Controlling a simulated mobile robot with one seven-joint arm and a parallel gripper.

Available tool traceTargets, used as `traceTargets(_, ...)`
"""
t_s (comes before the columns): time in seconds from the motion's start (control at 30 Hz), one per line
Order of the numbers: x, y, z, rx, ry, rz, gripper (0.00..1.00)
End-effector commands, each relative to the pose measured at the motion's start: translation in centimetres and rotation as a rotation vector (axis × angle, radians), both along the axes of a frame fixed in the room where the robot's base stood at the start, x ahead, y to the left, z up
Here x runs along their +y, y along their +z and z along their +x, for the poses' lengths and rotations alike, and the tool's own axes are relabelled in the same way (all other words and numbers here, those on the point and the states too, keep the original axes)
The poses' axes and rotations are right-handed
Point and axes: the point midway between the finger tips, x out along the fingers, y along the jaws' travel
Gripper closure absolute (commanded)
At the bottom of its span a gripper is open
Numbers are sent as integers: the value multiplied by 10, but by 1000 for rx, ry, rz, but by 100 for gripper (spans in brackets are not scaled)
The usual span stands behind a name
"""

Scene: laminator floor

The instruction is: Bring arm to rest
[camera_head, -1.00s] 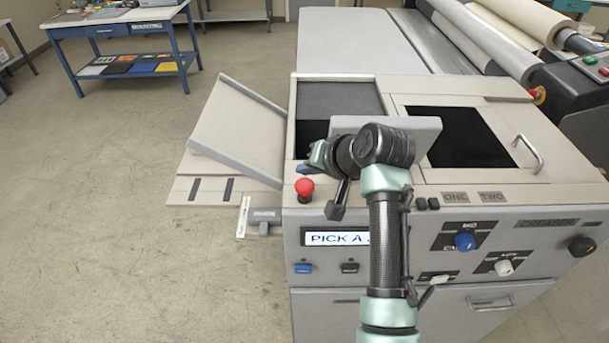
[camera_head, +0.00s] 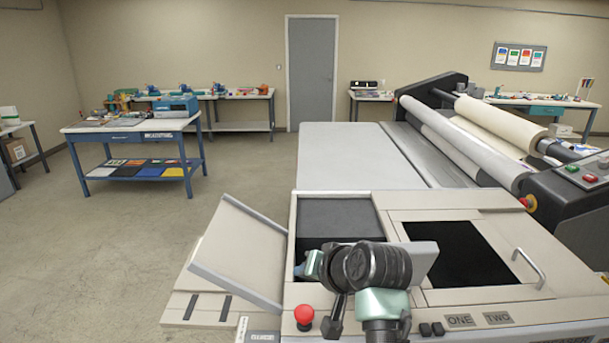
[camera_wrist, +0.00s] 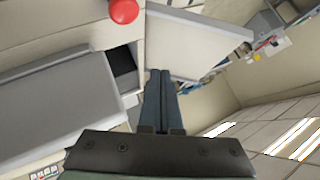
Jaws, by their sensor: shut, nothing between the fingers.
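My gripper shows in the wrist view (camera_wrist: 160,72) with its two dark blue fingers side by side, shut and empty. In the head view my arm rises from the bottom edge and bends over the creaser machine (camera_head: 266,326). My gripper is mostly hidden there behind my own wrist joints, above the machine's front left part. A red button (camera_head: 304,314) stands on the machine's top, left of my arm; it also shows in the wrist view (camera_wrist: 124,11).
A sloped tray (camera_head: 240,252) sticks out at the machine's left. A large roller laminator (camera_head: 465,150) stands behind to the right. A blue mounting table (camera_head: 130,125) stands at the far left. The floor between the table and the machine is clear.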

Motion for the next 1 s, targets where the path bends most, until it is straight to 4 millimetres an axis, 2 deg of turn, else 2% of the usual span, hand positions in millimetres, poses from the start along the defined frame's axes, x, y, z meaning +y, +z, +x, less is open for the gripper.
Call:
traceTargets(0.07, 11, 25, 7, -155, -9, -38, 100)
traceTargets(0.13, 17, 61, 8, -325, -30, -79, 100)
traceTargets(0.27, 24, 138, -10, -660, -95, -151, 100)
traceTargets(0.3, 24, 162, -21, -761, -120, -171, 100)
traceTargets(0.37, 23, 198, -44, -913, -162, -200, 100)
traceTargets(0.4, 22, 221, -63, -1013, -193, -218, 100)
traceTargets(0.53, 14, 281, -134, -1300, -301, -270, 100)
traceTargets(0.6, 9, 302, -169, -1414, -354, -295, 100)
traceTargets(0.73, 3, 325, -217, -1554, -423, -322, 100)
traceTargets(0.83, 0, 333, -234, -1603, -451, -334, 100)
traceTargets(1.0, -1, 336, -240, -1618, -459, -337, 100)
